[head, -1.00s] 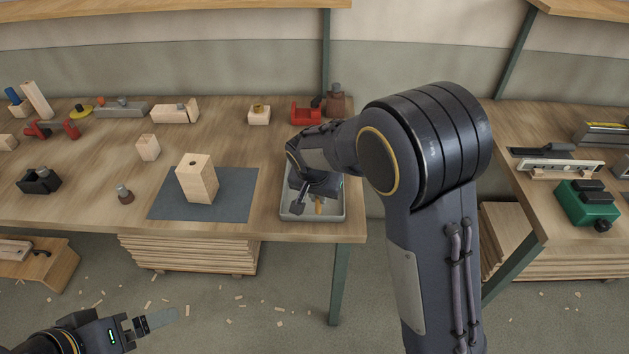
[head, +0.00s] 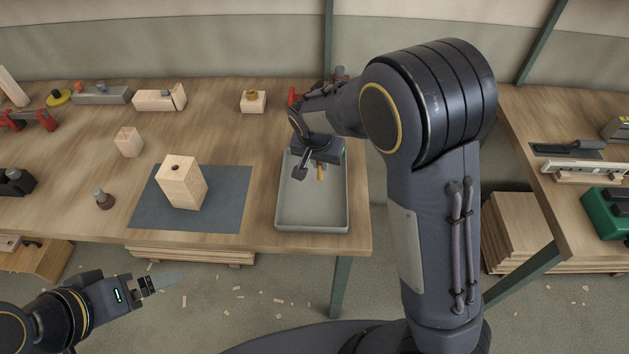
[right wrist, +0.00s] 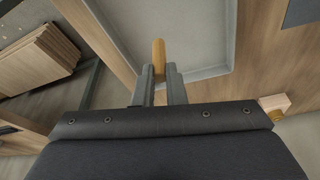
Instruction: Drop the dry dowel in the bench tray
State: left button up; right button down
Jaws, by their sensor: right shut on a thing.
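The dry dowel (head: 320,172) is a short tan rod held upright or nearly so in my right gripper (head: 309,170). The fingers are shut on it, and it also shows between the fingertips in the right wrist view (right wrist: 158,52). The bench tray (head: 312,227) is a shallow grey tray at the bench's front right corner. Gripper and dowel are over its far part; I cannot tell the exact gap to the tray floor. My left gripper (head: 148,285) is low in front of the bench, with a thin grey strip at its tip; its jaws are unclear.
A wooden block with a hole (head: 182,185) stands on a grey mat (head: 228,205) left of the tray. A smaller block (head: 128,143) and a dark brown stoppered item (head: 104,200) stand farther left. A gap separates this bench from the right bench (head: 520,115).

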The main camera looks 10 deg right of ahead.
aim_at(319, 171)
notch_tip(319, 171, down, 5)
jog(key=b, duration=0.3)
jog(key=c, duration=1.4)
grip_release()
jog(key=v, duration=0.7)
jog(key=shift+s+r+b, duration=0.1)
jog(key=shift+r+b, duration=0.25)
jog(key=shift+b, duration=0.05)
